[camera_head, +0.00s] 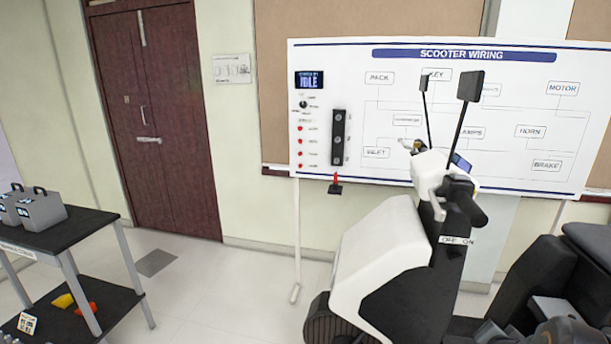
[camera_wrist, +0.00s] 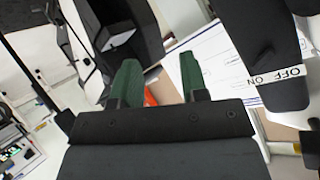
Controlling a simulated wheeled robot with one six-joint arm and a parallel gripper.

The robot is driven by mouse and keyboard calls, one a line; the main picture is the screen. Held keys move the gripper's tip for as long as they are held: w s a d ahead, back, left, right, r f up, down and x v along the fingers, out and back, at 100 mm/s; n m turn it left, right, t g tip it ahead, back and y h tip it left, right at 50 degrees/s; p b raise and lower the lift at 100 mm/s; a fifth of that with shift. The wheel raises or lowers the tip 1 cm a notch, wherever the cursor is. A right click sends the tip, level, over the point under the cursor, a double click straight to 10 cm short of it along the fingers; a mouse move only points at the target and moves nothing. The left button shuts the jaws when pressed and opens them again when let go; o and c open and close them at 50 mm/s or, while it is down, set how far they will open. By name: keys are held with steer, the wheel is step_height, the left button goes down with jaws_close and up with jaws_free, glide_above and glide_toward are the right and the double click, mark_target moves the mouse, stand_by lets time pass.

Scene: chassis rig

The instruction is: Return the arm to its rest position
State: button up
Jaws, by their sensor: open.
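My gripper (camera_wrist: 157,84) shows in the wrist view with two green-faced fingers apart and nothing between them. In that view the white and black scooter body lies beyond the fingers, and its OFF/ON label (camera_wrist: 277,76) is at the right. In the head view the scooter (camera_head: 385,258) stands at the right, with mirrors, handlebar and an OFF/ON label. Grey and black parts at the head view's lower right edge may be my arm; I cannot tell. My gripper's fingers are not clearly visible in the head view.
A white SCOOTER WIRING board (camera_head: 450,120) stands behind the scooter, with a display reading IDLE (camera_head: 309,81). A two-tier black table (camera_head: 60,236) with grey boxes (camera_head: 38,211) stands at the left. A brown door (camera_head: 157,120) is behind. Floor between table and scooter is mostly clear.

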steer(key=s+a+r+n+g+y, duration=0.2)
steer(key=a+n, duration=0.2)
steer(key=a, duration=0.5)
steer(key=s+a+r+n+g+y, duration=0.2)
steer(key=s+a+n, duration=0.1)
steer(key=a, duration=0.6)
steer(key=s+a+r+n+g+y, duration=0.2)
steer(key=a+n, duration=0.3)
steer(key=a, duration=0.5)
steer(key=shift+s+r+p, duration=0.35)
steer(key=shift+s+r, duration=0.15)
steer(key=shift+r, duration=0.1)
